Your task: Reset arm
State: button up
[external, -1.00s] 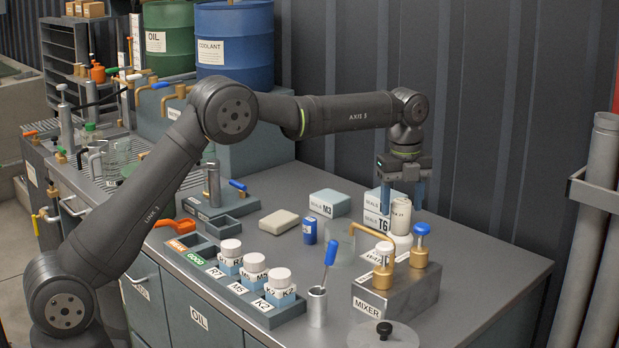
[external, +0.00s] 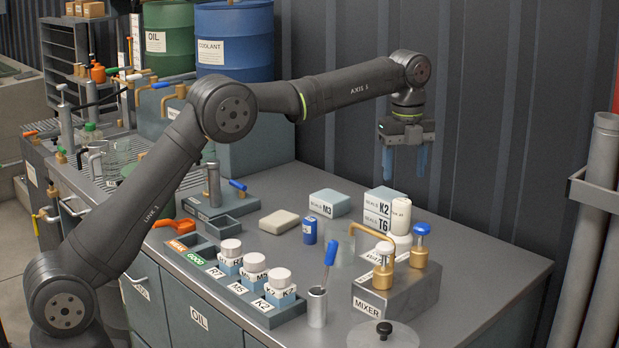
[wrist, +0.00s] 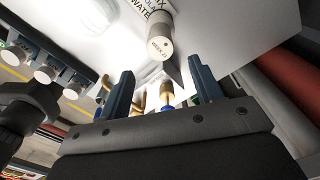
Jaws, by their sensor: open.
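My gripper (external: 405,162) hangs in the air above the back right of the grey workbench (external: 470,262), fingers pointing down. It is open and nothing is between its blue fingers. It is above the stacked seal boxes K2 (external: 378,202) and T6 (external: 376,222) and the white cylinder (external: 401,213) beside them, apart from all of them. In the wrist view the two fingers of my gripper (wrist: 160,88) are spread, with a white cylinder (wrist: 155,35) in view beyond them.
The mixer block (external: 398,292) with brass fittings stands at the front right. A rack of labelled white-capped bottles (external: 282,318) lies along the front edge. A pale bar (external: 279,222), the M3 box (external: 330,203) and a blue can (external: 309,231) stand mid-bench. A ribbed wall (external: 490,110) is behind.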

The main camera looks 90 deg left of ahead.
aim_at(402, 201)
jog(key=shift+f, duration=4.2)
jog(key=shift+f, duration=0.1)
